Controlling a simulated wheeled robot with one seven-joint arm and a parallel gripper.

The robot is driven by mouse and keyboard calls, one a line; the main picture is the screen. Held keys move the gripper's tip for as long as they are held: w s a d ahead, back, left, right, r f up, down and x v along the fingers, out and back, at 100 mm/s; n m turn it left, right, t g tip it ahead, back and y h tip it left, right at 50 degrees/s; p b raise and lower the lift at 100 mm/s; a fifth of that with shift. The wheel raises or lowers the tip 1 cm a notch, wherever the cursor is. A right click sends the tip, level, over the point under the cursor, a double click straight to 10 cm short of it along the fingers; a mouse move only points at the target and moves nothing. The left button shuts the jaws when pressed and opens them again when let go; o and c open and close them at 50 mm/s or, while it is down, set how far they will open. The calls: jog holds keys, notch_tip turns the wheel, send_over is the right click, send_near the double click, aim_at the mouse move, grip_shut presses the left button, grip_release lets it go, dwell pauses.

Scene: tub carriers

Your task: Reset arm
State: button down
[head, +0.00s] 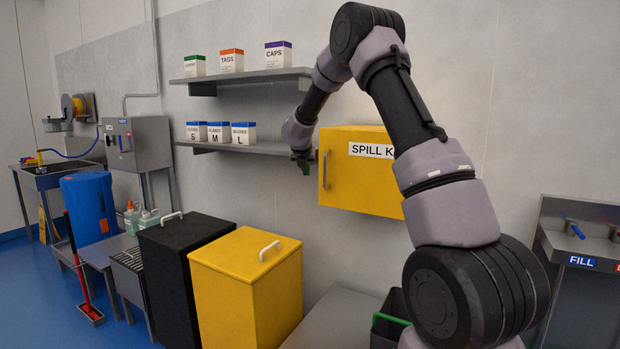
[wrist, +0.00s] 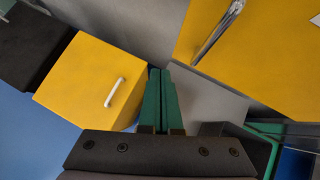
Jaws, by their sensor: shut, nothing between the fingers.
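My gripper (head: 303,163) is in front of the wall, close to the left edge of the yellow spill kit cabinet (head: 336,160) and near the right end of the lower shelf. In the wrist view my gripper (wrist: 160,72) shows its green fingers together and empty. My arm reaches up from the lower right, bends at the top and comes down to the cabinet's left side. The cabinet door is shut, and its metal handle (wrist: 218,32) shows in the wrist view. I cannot tell whether the gripper touches the cabinet.
Below stand a yellow lidded bin (head: 235,255) and a black lidded bin (head: 183,230). Two wall shelves hold boxes; the lower shelf (head: 250,148) ends near the gripper. A dark open bin with green (head: 388,318) sits below right.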

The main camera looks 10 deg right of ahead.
jog(key=s+a+r+n+t+y, duration=0.25)
jog(key=s+r+n, duration=0.4)
jog(key=r, duration=0.45)
jog(key=s+a+r+n+t+y, duration=0.25)
jog(key=s+r+n, duration=0.45)
jog(key=r, duration=0.4)
jog(key=s+a+r+n+g+y, duration=0.1)
jog(key=s+r+n+g+y, duration=0.15)
jog(key=s+n, duration=0.95)
jog(key=s+d+f+n+g, duration=0.1)
jog(key=s+f+n, duration=0.2)
jog(key=s, duration=0.5)
jog(key=s+d+f+n+g+h, duration=0.1)
jog(key=s+d+f+n, duration=0.1)
jog(key=s, duration=0.6)
jog(key=s+d+f+n+g+h, duration=0.1)
jog(key=s+f+n, duration=0.3)
jog(key=s, duration=0.5)
jog(key=shift+d+f+n+g, duration=0.35)
jog(key=shift+n, duration=0.5)
